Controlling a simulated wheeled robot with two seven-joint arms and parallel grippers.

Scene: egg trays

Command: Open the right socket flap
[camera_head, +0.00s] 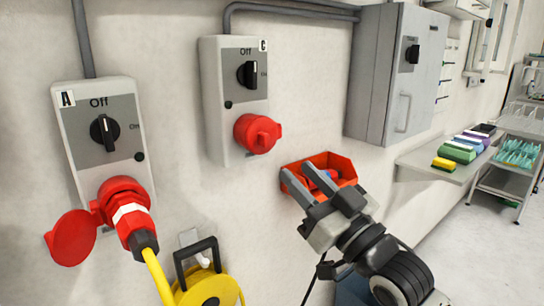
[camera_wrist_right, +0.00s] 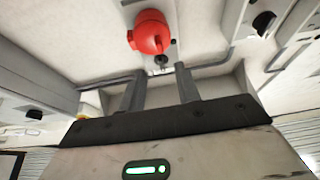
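The right socket is the red one on grey box C (camera_head: 211,110). Its round red flap (camera_head: 260,134) appears shut, with a small tab facing out. In the right wrist view the red socket (camera_wrist_right: 150,34) shows beyond the fingers. My right gripper (camera_head: 296,174) is below and to the right of the flap, apart from it. Its two fingers stand apart with nothing between them; the right wrist view shows the same gap (camera_wrist_right: 159,84). My left gripper is not in view.
Box A (camera_head: 72,128) at left has its red flap (camera_head: 71,238) open and a red plug (camera_head: 131,222) with yellow cable inserted. A red bin (camera_head: 335,162) on the wall is behind my right fingers. A yellow reel (camera_head: 224,290) hangs below. A grey cabinet (camera_head: 375,75) is at right.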

